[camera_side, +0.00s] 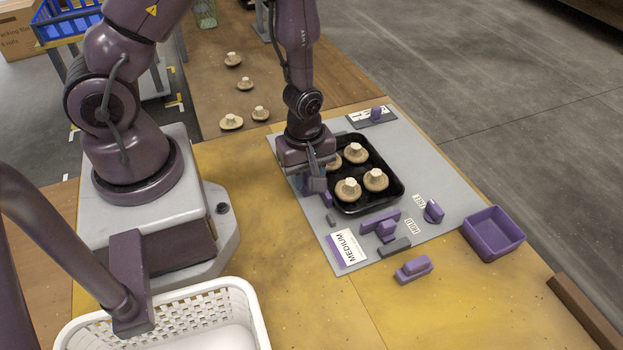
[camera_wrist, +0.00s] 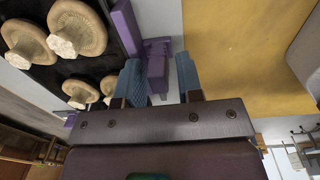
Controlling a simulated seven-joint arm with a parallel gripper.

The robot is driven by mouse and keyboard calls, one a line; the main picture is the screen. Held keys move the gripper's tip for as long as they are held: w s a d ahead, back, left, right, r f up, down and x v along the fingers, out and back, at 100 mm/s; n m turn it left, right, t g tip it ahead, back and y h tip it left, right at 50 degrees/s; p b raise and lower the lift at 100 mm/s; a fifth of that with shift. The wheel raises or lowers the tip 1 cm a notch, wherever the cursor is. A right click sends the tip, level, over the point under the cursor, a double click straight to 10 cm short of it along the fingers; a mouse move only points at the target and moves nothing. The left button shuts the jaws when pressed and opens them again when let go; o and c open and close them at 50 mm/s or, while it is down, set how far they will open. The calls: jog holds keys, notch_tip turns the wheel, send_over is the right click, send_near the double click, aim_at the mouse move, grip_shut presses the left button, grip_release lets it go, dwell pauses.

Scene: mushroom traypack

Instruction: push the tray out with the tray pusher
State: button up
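The black tray (camera_side: 398,187) lies flat on the grey mat and holds several pale mushrooms. In the wrist view the tray (camera_wrist: 108,56) is at the left. The tray pusher, a purple bar with an upright handle (camera_wrist: 157,60), stands beside the tray's edge there. My gripper (camera_wrist: 161,78) is low over the handle, with a blue finger on either side. A strip of grey mat shows between the handle and the right finger, so the fingers look open. In the side view my gripper (camera_side: 317,178) is at the tray's left edge and mostly hides the pusher.
Another purple piece with a bar (camera_side: 380,220) lies just in front of the tray. Near it are a MEDIUM card (camera_side: 346,249), a grey block (camera_side: 394,247) and a purple stamp-like piece (camera_side: 413,269). A purple bin (camera_side: 493,234) stands at the right, a white basket (camera_side: 165,318) at the front left.

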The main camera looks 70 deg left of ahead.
jog(key=shift+s+f+g, duration=0.3)
jog(key=shift+s+f, duration=0.05)
jog(key=shift+s, duration=0.4)
jog(key=shift+c, duration=0.2)
jog(key=c, duration=0.4)
jog(key=shift+o, duration=0.2)
jog(key=shift+w+a, duration=0.1)
jog(key=shift+w, duration=3.95)
jog(key=o, duration=0.6)
jog(key=shift+o, duration=0.7)
jog(key=shift+w+r, duration=0.1)
jog(key=shift+r, duration=0.25)
jog(key=shift+w+r, duration=0.1)
jog(key=shift+r, duration=1.85)
